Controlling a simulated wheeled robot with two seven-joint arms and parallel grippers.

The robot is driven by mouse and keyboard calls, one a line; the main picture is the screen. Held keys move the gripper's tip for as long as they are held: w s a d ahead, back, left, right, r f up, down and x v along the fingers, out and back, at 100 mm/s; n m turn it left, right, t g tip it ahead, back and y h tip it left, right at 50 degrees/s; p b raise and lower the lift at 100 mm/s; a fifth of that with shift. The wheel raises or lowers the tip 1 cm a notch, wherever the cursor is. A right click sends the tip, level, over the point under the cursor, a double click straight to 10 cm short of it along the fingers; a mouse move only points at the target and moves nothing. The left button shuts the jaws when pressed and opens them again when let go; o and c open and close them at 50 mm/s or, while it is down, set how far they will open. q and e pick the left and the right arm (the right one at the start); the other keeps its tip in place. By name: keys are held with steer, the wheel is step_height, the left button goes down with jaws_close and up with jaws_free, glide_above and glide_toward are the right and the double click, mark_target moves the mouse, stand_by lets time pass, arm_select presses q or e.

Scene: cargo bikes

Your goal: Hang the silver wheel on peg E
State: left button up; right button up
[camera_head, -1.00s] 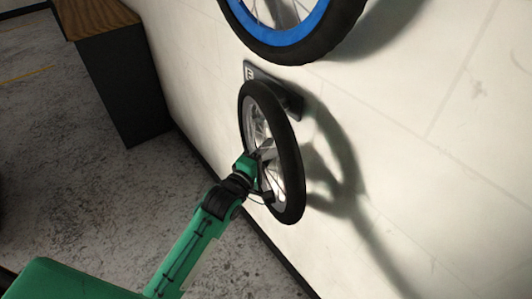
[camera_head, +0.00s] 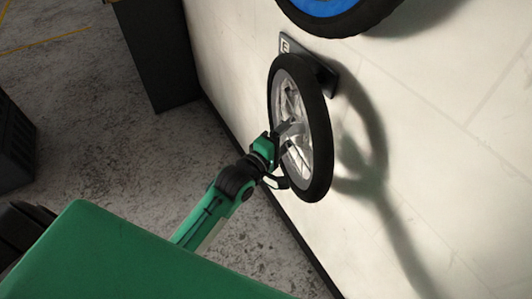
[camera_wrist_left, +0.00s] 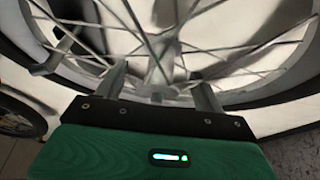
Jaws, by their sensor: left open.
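The silver wheel (camera_head: 320,180), with a black tyre and silver spokes, is upright against the white wall. Its top overlaps the dark plate marked E (camera_head: 287,45); the peg itself is hidden behind the wheel. My left gripper (camera_head: 289,131) is at the wheel's hub side, on the face away from the wall. In the left wrist view, its fingers (camera_wrist_left: 161,88) stand apart on either side of the silver hub (camera_wrist_left: 160,68), among the spokes. It is open. I cannot tell whether a finger touches the wheel. My right gripper is not in view.
A wheel with a blue rim (camera_head: 345,22) hangs higher on the wall, close above plate E. A dark cabinet (camera_head: 155,60) stands along the wall at upper left. A dark box-like object (camera_head: 12,145) is at the left edge. Concrete floor between is clear.

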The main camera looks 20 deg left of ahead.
arm_select(q)
steer(key=v, duration=1)
steer(key=shift+b, duration=0.35)
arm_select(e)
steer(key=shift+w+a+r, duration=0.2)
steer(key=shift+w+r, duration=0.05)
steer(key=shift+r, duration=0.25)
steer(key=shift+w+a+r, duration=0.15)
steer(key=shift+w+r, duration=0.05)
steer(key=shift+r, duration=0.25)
arm_select(q)
steer(key=shift+s+r, duration=0.1)
